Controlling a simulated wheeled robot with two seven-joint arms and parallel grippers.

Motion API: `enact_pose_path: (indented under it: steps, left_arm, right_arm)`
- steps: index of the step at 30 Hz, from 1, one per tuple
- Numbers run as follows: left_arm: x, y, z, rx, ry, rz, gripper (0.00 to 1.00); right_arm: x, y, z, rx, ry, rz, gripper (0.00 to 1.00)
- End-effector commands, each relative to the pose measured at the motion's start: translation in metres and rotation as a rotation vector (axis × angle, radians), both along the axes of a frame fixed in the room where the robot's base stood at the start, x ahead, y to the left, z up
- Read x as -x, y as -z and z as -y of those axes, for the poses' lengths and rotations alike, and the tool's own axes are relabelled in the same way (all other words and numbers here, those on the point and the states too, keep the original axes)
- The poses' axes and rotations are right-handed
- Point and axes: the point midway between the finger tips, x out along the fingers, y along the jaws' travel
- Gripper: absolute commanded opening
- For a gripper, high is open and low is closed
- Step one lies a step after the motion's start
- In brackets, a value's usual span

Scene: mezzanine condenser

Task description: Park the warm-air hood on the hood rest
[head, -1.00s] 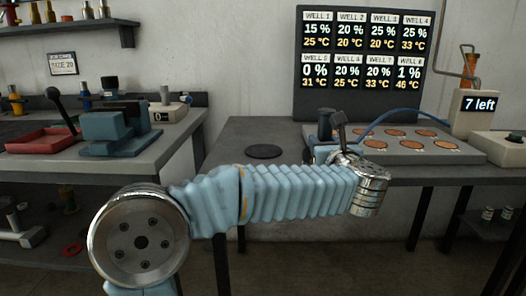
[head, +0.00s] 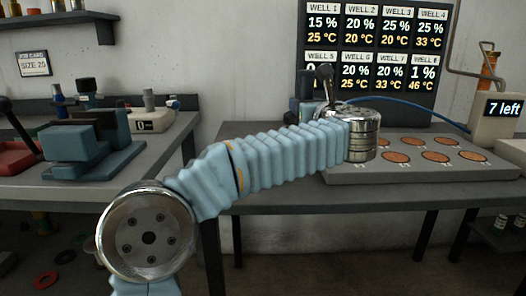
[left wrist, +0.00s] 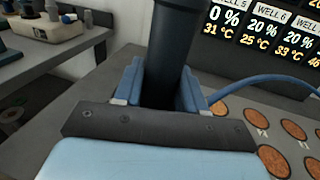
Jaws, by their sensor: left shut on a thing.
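My left arm reaches in from the left in the head view, its metal wrist in front of the heated plate's left end. In the left wrist view my left gripper (left wrist: 162,88) is shut on a black upright cylinder (left wrist: 172,38), which looks like the warm-air hood's handle. The hood's lower part is hidden behind the gripper. In the head view a small dark part of the hood (head: 306,106) shows behind my wrist, near a blue hose (head: 405,109). The hood rest cannot be made out; my arm covers part of the table. My right gripper is not in view.
The grey plate (head: 480,172) with several copper wells lies to the right. Behind it stands the readout board (head: 375,65). A "7 left" display (head: 502,108) is at the far right. A side bench (head: 165,150) holds a blue-green fixture (head: 85,145) on the left.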

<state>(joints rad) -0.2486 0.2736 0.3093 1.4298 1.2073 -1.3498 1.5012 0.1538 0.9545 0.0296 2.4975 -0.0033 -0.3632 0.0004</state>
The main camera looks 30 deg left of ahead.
Motion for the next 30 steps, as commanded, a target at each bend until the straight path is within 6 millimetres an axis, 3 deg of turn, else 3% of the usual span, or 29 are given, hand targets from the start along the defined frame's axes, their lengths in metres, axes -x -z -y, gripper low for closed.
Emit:
enact_pose_path:
  steps: [7, 12, 22, 26, 30]
  left_arm:
    - [-0.011, 0.028, -0.07, -0.001, -0.008, -0.001, 0.0]
    - [-0.016, 0.062, -0.097, -0.002, -0.004, -0.002, 0.0]
    - [-0.021, 0.094, -0.121, 0.0, -0.003, -0.001, 0.0]
    - [-0.021, 0.114, -0.118, -0.001, 0.0, -0.001, 0.0]
    - [-0.021, 0.12, -0.118, 0.0, 0.0, 0.003, 0.0]
  right_arm:
    - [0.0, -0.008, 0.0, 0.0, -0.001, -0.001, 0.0]
    - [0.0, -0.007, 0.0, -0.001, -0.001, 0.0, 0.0]
    - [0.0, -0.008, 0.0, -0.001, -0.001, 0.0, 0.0]
    - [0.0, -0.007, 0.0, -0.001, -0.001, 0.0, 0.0]
    - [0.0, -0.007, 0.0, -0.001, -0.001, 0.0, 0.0]
